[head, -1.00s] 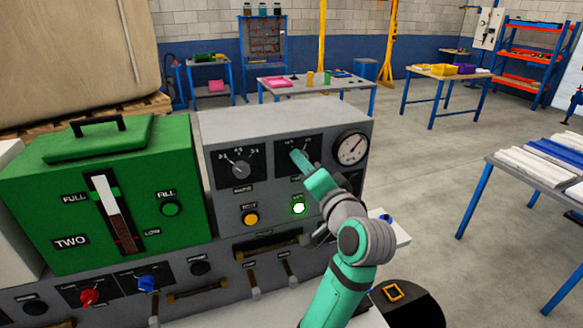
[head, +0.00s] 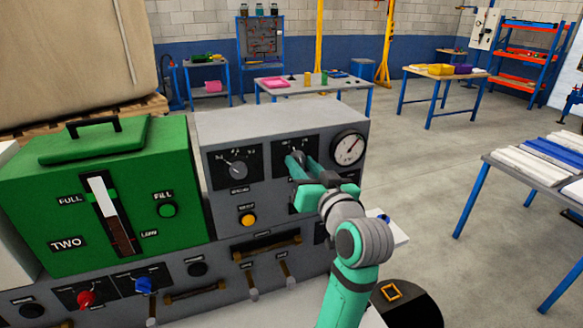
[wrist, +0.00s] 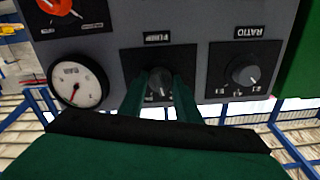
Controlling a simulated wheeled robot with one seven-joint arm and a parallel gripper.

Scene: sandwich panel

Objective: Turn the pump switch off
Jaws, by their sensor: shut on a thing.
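The pump switch (wrist: 159,86) is a dark round knob on a black plate marked PUMP, shown upside down in the wrist view. My gripper (wrist: 160,78) has its two green fingers on either side of the knob and is shut on it. In the head view my gripper (head: 298,161) reaches the pump plate (head: 309,145) on the grey panel, and its fingers hide most of the knob. The knob's exact pointer position is hard to read.
Beside the pump plate are the ratio knob (head: 238,169) and a round gauge (head: 348,147). Below is an amber lamp (head: 248,219). A green box (head: 110,190) stands at left. Red (head: 86,299) and blue (head: 144,285) knobs sit lower left.

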